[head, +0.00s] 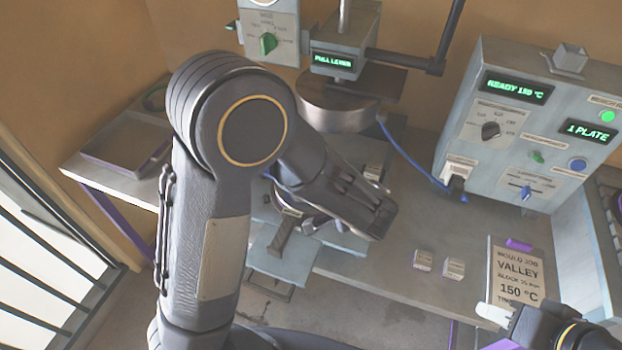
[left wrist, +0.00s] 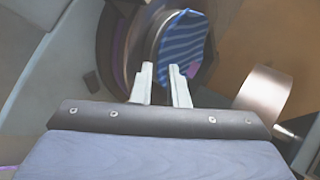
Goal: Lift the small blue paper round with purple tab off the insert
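The blue striped paper round (left wrist: 183,42) shows in the left wrist view, lying against a round metal insert (left wrist: 152,45). A small purple tab (left wrist: 193,69) sits at its lower edge, just beyond the right-hand finger. My left gripper (left wrist: 161,68) is in front of them with its two pale fingers apart; I see nothing clamped between them. Whether a finger touches the paper I cannot tell. In the head view my left arm covers most of the insert area, and the paper is hidden. My right gripper (head: 497,328) is at the bottom right, open and empty.
The press head (head: 338,105) hangs above the work area. A control box (head: 510,120) stands at the right of the table. Two small blocks (head: 438,263) and a job card (head: 515,270) lie at the front. A metal cylinder (left wrist: 264,94) is right of my left fingers.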

